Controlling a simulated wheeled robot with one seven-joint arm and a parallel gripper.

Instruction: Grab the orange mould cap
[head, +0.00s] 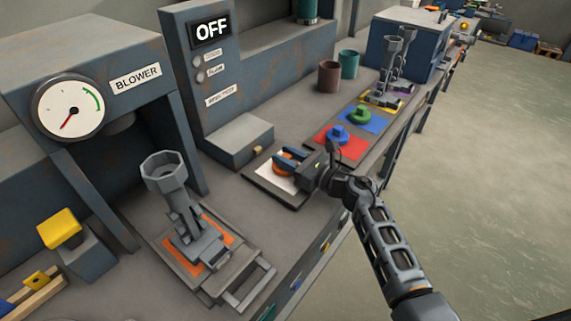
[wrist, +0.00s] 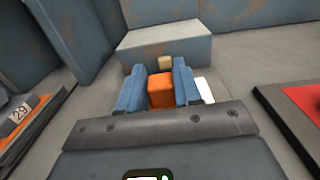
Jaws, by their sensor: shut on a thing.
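The orange mould cap (wrist: 160,90) is between the two blue fingers of my gripper (wrist: 159,88) in the wrist view, and the fingers are shut on it. In the head view the orange cap (head: 283,166) shows partly, with my gripper (head: 290,160) around it over a white mat (head: 268,182). The fingers and gripper body hide much of the cap. I cannot tell whether it still touches the mat.
A blue cap (head: 338,134) on a red mat (head: 353,148) and a green cap (head: 360,114) lie farther along the bench. A grey block (head: 236,138) stands just behind my gripper. A grey mould (head: 180,205) stands on an orange mat at the front left.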

